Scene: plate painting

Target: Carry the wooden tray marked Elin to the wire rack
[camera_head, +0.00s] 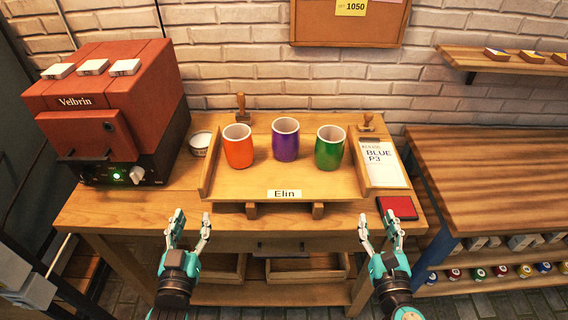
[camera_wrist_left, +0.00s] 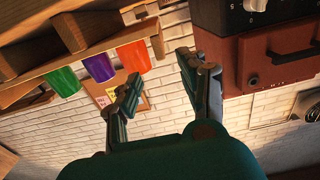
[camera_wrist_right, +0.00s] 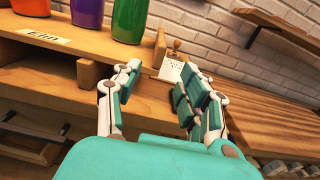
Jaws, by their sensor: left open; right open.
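The wooden tray (camera_head: 240,190) marked Elin (camera_head: 285,194) sits on the workbench on small wooden feet, with raised walls at its left and right ends. An orange cup (camera_head: 238,148), a purple cup (camera_head: 285,142) and a green cup (camera_head: 329,150) stand upright in it. My left gripper (camera_head: 188,226) is open and empty, in front of the tray's left end. My right gripper (camera_head: 380,228) is open and empty, in front of the tray's right end. Neither touches the tray. The tray's label also shows in the right wrist view (camera_wrist_right: 44,37). I cannot make out a wire rack.
A red kiln-like box marked Velbrin (camera_head: 105,115) stands at the bench's left, a small white tin (camera_head: 201,142) beside it. A card reading BLUE P3 (camera_head: 383,160) and a red pad (camera_head: 397,207) lie at the right. A second wooden table (camera_head: 490,170) stands further right.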

